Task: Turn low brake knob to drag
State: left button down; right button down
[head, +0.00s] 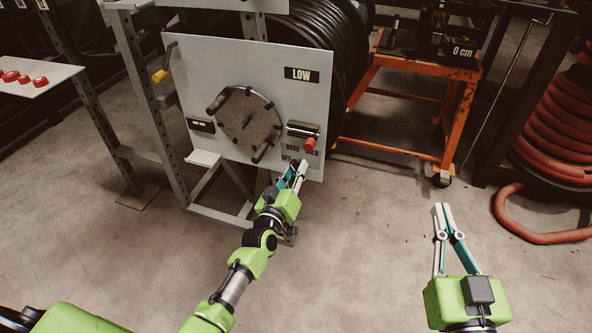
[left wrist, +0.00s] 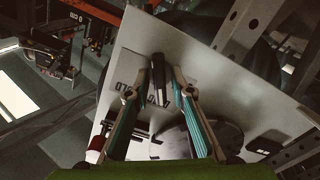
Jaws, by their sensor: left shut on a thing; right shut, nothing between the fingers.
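The grey panel (head: 215,65) with the LOW sign (head: 301,74) stands left of centre. Its lower right corner bears a brake label plate (head: 289,150), with lettering partly covered in the head view. My left gripper (head: 299,168) is at this plate, shut on the low brake knob. In the left wrist view the knob (left wrist: 158,80) is a dark narrow bar between my left fingertips (left wrist: 164,78), over the upside-down lettering. The fingers hide the knob in the head view, and I cannot tell its exact setting. My right gripper (head: 442,208) is shut and empty, over the floor at right.
A chrome roller with a red end (head: 309,145) sits just above the knob area. A round crank disc (head: 248,118) is left of it. A black hose reel (head: 335,40) is behind the panel. An orange cart (head: 452,130) and red hose (head: 550,150) stand right.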

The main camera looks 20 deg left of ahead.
pick_arm(q)
jog(key=c, duration=2.1)
grip_release()
jog(key=shift+s, duration=0.1)
jog(key=s, duration=1.1)
jog(key=shift+s+a, duration=0.2)
jog(key=shift+s, duration=0.2)
